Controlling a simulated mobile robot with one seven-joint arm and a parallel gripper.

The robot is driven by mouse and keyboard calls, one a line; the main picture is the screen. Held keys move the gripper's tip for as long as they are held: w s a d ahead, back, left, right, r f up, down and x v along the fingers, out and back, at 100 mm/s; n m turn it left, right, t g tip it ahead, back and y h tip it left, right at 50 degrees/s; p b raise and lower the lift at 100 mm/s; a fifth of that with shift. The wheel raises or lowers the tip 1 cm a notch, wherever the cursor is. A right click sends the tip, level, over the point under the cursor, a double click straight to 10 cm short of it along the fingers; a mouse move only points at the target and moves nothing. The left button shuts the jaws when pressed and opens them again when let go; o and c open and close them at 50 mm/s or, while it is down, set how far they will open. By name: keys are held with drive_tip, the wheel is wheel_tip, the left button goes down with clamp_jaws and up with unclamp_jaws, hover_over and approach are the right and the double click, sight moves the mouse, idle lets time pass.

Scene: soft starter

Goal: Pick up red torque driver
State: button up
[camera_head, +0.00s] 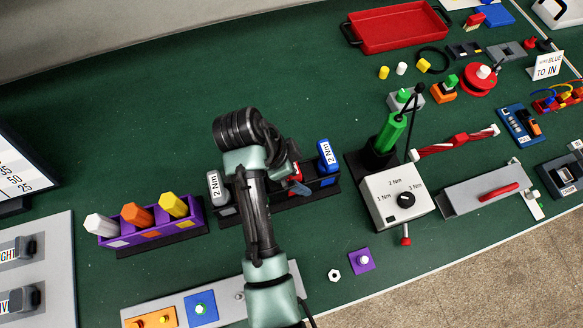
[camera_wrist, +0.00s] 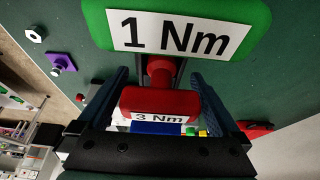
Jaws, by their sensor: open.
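The red torque driver (camera_wrist: 160,103), with a white "3 Nm" label, shows in the wrist view between the two fingers of my gripper (camera_wrist: 160,76). The fingers are open, one on each side of it; I cannot tell whether either touches. In the head view a small red part of the driver (camera_head: 297,188) shows in the dark rack (camera_head: 268,206); my arm hides the rest. A green piece labelled "1 Nm" (camera_wrist: 180,42) fills the top of the wrist view, close to the camera.
In the head view a grey driver (camera_head: 214,187) and a blue driver (camera_head: 327,155) stand in the rack on either side. A green driver (camera_head: 390,132) stands behind the white dial box (camera_head: 398,196) at right. A purple holder (camera_head: 155,233) is at left. Bare green table lies behind.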

drive_tip(key=shift+f, duration=0.1)
drive_tip(key=c, duration=1.1)
wheel_tip(320, 180, up, 9)
drive_tip(key=shift+r+p, duration=0.1)
drive_tip(key=shift+p, duration=0.8)
drive_tip(key=shift+r+p, duration=0.45)
drive_tip(key=shift+p, duration=0.05)
